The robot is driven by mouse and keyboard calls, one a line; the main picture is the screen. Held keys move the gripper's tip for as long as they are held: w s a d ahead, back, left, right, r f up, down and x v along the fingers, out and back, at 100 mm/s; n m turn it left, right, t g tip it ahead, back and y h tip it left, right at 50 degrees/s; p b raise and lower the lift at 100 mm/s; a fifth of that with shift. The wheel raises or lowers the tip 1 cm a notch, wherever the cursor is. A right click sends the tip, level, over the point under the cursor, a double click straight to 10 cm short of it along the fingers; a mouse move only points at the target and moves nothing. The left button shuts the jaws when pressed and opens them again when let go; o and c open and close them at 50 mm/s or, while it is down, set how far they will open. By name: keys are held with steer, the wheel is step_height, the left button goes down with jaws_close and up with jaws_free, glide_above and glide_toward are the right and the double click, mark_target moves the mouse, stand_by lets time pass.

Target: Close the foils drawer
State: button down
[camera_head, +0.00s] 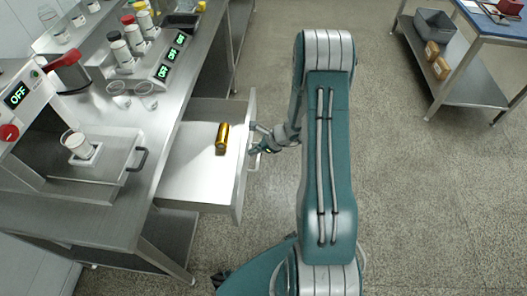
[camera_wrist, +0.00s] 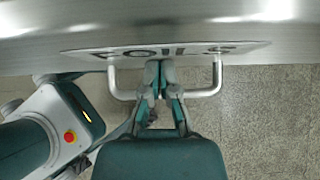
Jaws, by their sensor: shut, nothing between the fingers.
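The foils drawer (camera_head: 178,186) stands pulled out from under the metal bench in the head view. A golden foil roll (camera_head: 222,138) lies inside it. In the wrist view the drawer front carries a label, partly readable as "FOILS" (camera_wrist: 195,52), and a grey U-shaped handle (camera_wrist: 211,92). My gripper (camera_head: 262,147) is at the outside of the drawer front. In the wrist view my gripper (camera_wrist: 158,68) is shut and empty, its fingertips at the front between the handle's two posts. The fingers hide the middle of the handle bar. I cannot tell whether they touch the front.
A second tray-like drawer or plate with a black handle (camera_head: 138,159) sits on the bench, with a white cup (camera_head: 77,145) on it. Bottles and glasses stand on the bench. A blue table (camera_head: 480,28) is at the far right. The floor right of my arm is clear.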

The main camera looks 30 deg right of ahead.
steer(key=w+a, duration=0.4)
steer(key=a, duration=0.2)
steer(key=w+a, duration=0.5)
steer(key=a, duration=0.2)
steer(key=w+a, duration=0.4)
steer(key=a, duration=0.2)
steer(key=shift+w+a, duration=0.15)
steer(key=shift+a, duration=0.25)
steer(key=shift+w+a, duration=0.35)
steer(key=shift+a, duration=0.1)
steer(key=shift+r, duration=0.1)
